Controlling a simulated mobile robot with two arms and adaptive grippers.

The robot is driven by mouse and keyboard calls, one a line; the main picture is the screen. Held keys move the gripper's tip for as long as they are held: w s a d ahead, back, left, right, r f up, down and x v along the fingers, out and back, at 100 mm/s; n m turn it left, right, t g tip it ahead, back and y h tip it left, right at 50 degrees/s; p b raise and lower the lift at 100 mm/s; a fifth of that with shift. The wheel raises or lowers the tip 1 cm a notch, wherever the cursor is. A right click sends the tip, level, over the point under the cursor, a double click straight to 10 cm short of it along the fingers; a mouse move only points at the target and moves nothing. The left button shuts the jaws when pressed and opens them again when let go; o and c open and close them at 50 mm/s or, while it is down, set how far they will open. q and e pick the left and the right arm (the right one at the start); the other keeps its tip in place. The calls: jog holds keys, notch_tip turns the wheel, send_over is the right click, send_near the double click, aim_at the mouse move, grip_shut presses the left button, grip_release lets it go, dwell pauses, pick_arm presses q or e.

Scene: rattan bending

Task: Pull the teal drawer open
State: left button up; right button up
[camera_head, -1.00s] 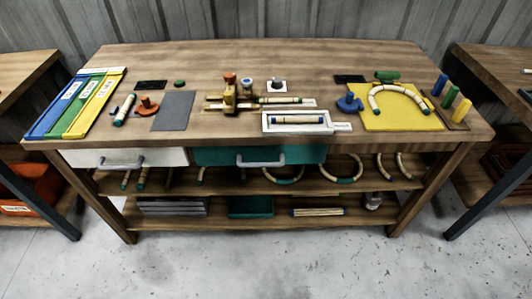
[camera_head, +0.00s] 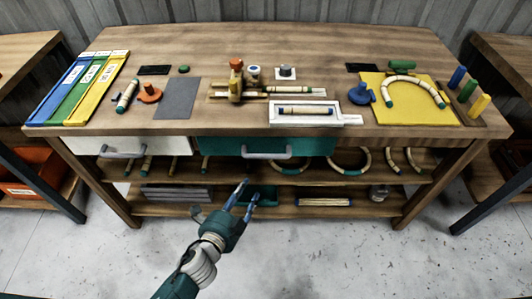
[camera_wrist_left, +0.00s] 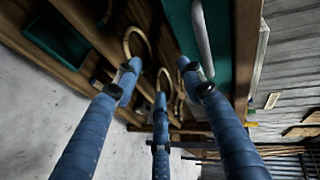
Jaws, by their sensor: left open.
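The teal drawer (camera_head: 218,147) sits under the tabletop, right of a white drawer, and looks shut. Its grey bar handle (camera_head: 266,153) is on its front. In the left wrist view the drawer front (camera_wrist_left: 221,50) and its handle (camera_wrist_left: 203,40) are at the upper right, ahead of my fingers. My left gripper (camera_head: 245,197) is in front of and below the handle, apart from it, with its fingers spread and empty; it also shows in the left wrist view (camera_wrist_left: 155,85). My right gripper is not in view.
The white drawer (camera_head: 108,146) with its own handle is to the left. Below are shelves with rattan rings (camera_head: 349,161) and a teal bin (camera_head: 262,193). The tabletop (camera_head: 230,50) holds trays and parts. The floor (camera_head: 330,260) in front is clear.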

pick_arm(q)
jog(key=m+t+h, duration=0.1)
jog(key=m, duration=0.1)
send_near(266, 158)
jog(key=f, duration=0.1)
jog(key=x, duration=1)
jog(key=shift+w+r, duration=0.1)
jog(key=shift+w, duration=0.25)
grip_shut()
